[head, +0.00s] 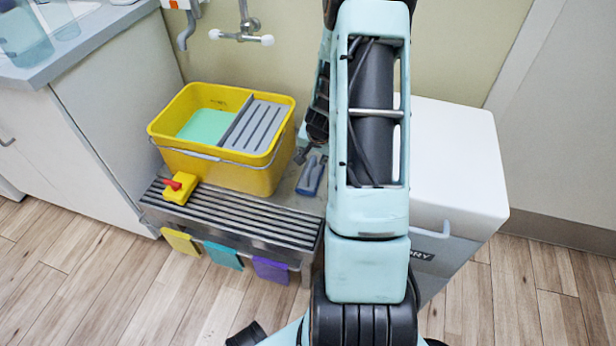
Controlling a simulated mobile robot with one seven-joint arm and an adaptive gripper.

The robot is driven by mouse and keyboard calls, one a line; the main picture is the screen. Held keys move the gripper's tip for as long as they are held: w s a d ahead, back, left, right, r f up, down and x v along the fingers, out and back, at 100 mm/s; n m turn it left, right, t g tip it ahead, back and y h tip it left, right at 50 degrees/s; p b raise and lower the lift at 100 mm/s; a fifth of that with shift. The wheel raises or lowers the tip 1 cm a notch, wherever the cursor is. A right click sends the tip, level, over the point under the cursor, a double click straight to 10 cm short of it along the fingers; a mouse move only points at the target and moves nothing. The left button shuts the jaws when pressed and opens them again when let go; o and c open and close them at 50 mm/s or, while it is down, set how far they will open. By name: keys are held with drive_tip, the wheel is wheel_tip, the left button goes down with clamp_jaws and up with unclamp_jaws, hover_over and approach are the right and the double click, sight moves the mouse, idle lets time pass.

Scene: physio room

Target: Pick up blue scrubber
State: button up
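The blue scrubber (311,177) lies on the metal bench (240,215), to the right of the yellow bucket. It is blue with a greyish upper part, and my arm covers the area just right of it. My gripper (311,155) shows only in part as dark pieces at the left edge of my arm, close above the scrubber in the picture. The arm hides the rest of it. I cannot tell whether its fingers are apart or whether they touch the scrubber.
The yellow bucket (225,168) holds green liquid and a grey grate. A yellow block with a red top (180,188) sits on the bench's left end. Several cloths (223,256) hang in front. A white-lidded bin (455,165) stands right, a counter (75,45) left.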

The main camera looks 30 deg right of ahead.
sight(311, 162)
drive_tip(key=b+x, duration=0.2)
drive_tip(key=x, duration=0.5)
drive_tip(key=shift+s+a, duration=0.1)
drive_tip(key=shift+a, duration=0.05)
clamp_jaws()
